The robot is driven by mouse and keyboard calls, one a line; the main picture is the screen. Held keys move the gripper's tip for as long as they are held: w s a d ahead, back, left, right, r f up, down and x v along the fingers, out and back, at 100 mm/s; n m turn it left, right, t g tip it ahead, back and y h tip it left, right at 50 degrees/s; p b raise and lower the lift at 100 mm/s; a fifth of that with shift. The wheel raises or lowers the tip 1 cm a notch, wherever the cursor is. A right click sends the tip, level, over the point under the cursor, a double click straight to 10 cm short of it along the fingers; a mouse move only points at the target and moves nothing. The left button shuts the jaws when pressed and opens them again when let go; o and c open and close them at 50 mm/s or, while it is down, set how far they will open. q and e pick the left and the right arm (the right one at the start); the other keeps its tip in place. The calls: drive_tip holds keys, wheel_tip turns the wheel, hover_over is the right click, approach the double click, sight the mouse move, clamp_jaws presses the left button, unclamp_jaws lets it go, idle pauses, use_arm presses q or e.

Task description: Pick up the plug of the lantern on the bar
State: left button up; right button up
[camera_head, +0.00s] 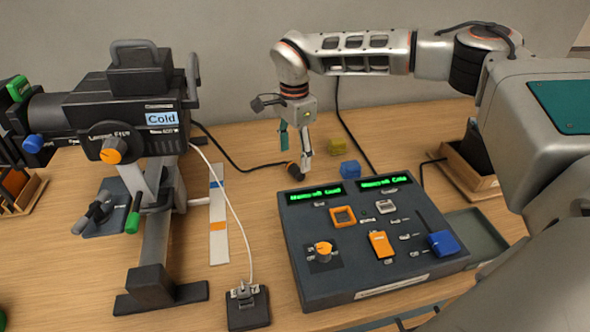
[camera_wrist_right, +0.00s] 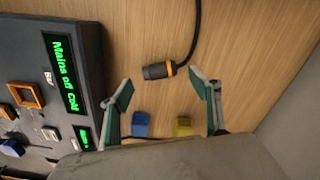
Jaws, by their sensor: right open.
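The lantern (camera_head: 135,105) is a black fixture labelled "Cold", mounted on a grey stand at the left. Its black cable runs over the table to a plug (camera_head: 295,171), a black cylinder with an orange ring, lying behind the console. My right gripper (camera_head: 296,150) is open and empty above the plug, pointing down. In the right wrist view the plug (camera_wrist_right: 158,71) lies beyond the fingertips (camera_wrist_right: 163,86), roughly between them and apart from both. My left gripper is not in view.
A dark console (camera_head: 345,275) with green displays, knobs and sliders stands just in front of the plug. A blue block (camera_head: 350,169) and a yellow block (camera_head: 337,146) lie to its right. A marked strip (camera_head: 218,225) and a small black socket box (camera_head: 247,307) are left.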

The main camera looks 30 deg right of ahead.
sight(295, 166)
wheel_tip(295, 166, down, 5)
drive_tip(key=shift+d+r, duration=0.1)
drive_tip(key=shift+d, duration=0.05)
drive_tip(key=c, duration=1.1)
drive_tip(key=shift+c, duration=0.2)
drive_tip(key=shift+r, duration=0.15)
